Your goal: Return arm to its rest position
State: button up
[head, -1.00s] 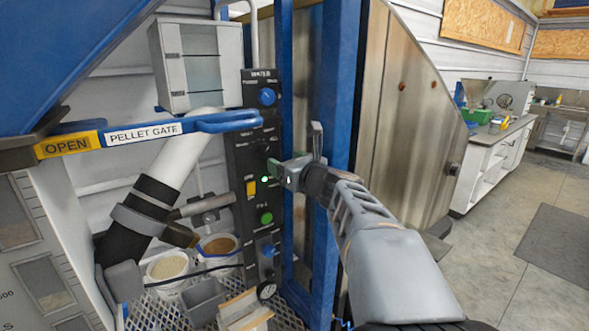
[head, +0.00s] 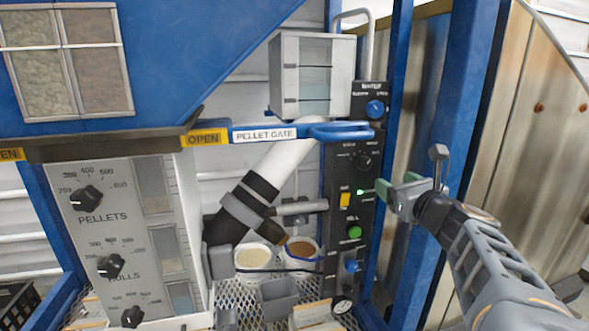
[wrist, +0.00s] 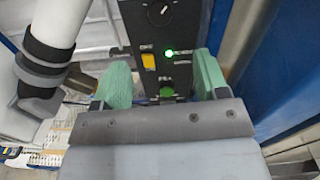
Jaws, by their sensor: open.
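My gripper (head: 392,197) is open and empty, with green finger pads, in front of the black control panel (head: 347,232) at the right of the head view. In the wrist view my gripper (wrist: 160,85) has its two pads wide apart, with the panel (wrist: 148,52) between and beyond them. A yellow switch, a lit green light and a green button show on the panel there. I see no contact between the pads and the panel. My arm reaches in from the lower right of the head view.
A blue post (head: 459,130) stands close behind my arm. A blue pellet gate handle (head: 345,131) juts out left of the gripper. A white pipe (head: 285,167) with a black collar slopes down to buckets. A grey dial box (head: 120,240) stands at the left.

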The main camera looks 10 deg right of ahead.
jog(key=s+a+f+n+g+y+p, duration=0.1)
jog(key=s+a+f+n+g, duration=0.25)
jog(key=f+n, duration=0.45)
jog(key=s+a+f+n+g, duration=0.25)
jog(key=f+n+g, duration=0.3)
jog(key=n, duration=0.45)
jog(key=s+a+f+n+g+h+p, duration=0.1)
jog(key=s+a+f+n+g+p, duration=0.1)
jog(key=s+n, duration=0.3)
jog(key=s+a+f+n+g+h+p, duration=0.2)
jog(key=s+a+f+n+g, duration=0.1)
jog(key=n, duration=0.7)
jog(key=s+a+f, duration=0.1)
jog(key=s+a, duration=0.1)
jog(key=shift+s+a+f+n, duration=0.15)
jog(key=shift+s+f+n, duration=0.05)
jog(key=shift+s+n, duration=0.1)
jog(key=shift+a, duration=0.35)
jog(key=shift+c, duration=0.4)
